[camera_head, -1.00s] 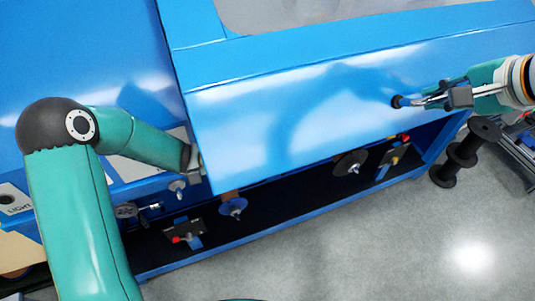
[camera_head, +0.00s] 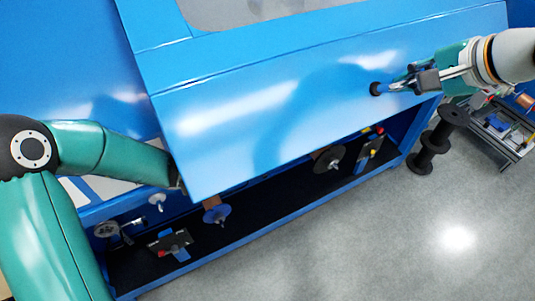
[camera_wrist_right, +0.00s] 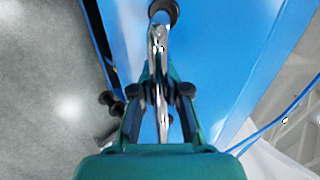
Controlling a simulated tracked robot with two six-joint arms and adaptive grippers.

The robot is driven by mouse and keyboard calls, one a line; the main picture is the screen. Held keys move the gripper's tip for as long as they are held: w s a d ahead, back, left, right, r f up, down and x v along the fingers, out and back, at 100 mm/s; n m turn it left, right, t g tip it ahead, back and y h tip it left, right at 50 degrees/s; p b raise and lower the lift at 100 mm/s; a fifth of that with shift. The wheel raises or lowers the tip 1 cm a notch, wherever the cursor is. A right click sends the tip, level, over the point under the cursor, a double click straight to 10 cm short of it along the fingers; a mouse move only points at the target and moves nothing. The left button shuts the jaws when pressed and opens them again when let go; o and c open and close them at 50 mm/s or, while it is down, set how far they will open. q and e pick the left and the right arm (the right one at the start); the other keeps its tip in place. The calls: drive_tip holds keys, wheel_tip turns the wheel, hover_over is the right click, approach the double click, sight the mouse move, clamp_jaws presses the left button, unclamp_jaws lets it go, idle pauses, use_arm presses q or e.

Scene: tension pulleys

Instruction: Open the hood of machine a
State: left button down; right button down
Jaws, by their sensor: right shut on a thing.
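The blue hood (camera_head: 270,120) of the machine has a light window near its top. Its lower edge stands above a dark open bay, so the hood is partly raised.
Inside the bay are a blue pulley (camera_head: 217,213), a dark disc (camera_head: 328,158) and small brackets with red and yellow parts. A black spool stand (camera_head: 437,140) is on the grey floor at the right, near a workbench (camera_head: 510,125). Floor in front is clear.

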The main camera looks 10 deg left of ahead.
wheel_tip(320, 180, down, 2)
drive_tip(key=shift+a+f+g, duration=0.1)
drive_tip(key=shift+a+g, duration=0.05)
drive_tip(key=shift+g, duration=0.15)
drive_tip(key=c, duration=1.2)
unclamp_jaws()
drive_tip(key=shift+r, duration=0.2)
